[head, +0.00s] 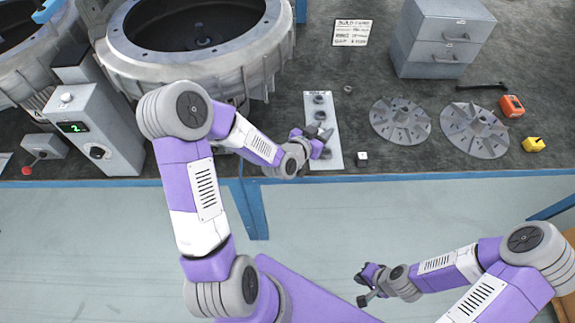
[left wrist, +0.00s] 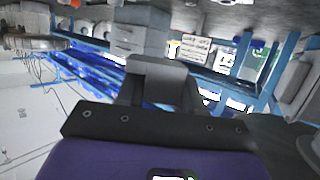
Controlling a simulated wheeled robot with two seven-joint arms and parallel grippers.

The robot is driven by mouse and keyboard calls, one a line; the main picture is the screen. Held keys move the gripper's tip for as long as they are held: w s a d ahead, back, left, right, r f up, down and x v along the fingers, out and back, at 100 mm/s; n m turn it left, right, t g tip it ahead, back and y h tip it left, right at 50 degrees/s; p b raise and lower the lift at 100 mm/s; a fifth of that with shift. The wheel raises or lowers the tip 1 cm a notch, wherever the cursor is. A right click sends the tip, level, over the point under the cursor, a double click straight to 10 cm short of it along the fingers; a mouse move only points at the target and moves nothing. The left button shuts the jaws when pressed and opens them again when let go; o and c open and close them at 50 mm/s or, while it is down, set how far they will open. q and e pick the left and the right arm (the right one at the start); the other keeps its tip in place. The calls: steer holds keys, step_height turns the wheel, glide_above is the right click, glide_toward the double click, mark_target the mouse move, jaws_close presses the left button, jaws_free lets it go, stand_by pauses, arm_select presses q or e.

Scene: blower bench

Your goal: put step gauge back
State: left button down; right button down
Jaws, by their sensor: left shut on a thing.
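My left gripper (head: 323,136) is over the lower part of a white plate (head: 334,161) at the bench's front edge. The plate bears several small round grey pieces (head: 320,100) in a column. In the left wrist view, my left gripper (left wrist: 157,88) is shut on a plain grey block (left wrist: 157,68), which I take to be the step gauge. In the head view the gripper mostly hides this block, and I cannot tell whether it touches the plate. My right gripper (head: 362,287) is open and empty, in front of the bench over the floor.
A drawer cabinet (head: 440,38) stands behind. A large round housing (head: 200,75) and a control box (head: 95,130) are left. Orange (head: 511,106) and yellow (head: 533,144) items lie far right.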

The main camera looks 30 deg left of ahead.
arm_select(q)
steer(key=s+a+f+m+h+b, duration=0.1)
steer(key=s+a+f+b, duration=0.1)
steer(key=a+f+b, duration=0.45)
steer(key=f, duration=0.3)
steer(key=a+f+b, duration=0.1)
steer(key=f, duration=0.2)
steer(key=a+f+b, duration=0.1)
steer(key=f, duration=0.1)
steer(key=shift+s+f, duration=0.25)
steer(key=shift+f, duration=0.15)
steer(key=shift+b, duration=0.3)
steer(key=shift+f, duration=0.2)
steer(key=c, duration=0.7)
jaws_free()
steer(key=shift+c, duration=0.2)
steer(key=shift+r, duration=0.1)
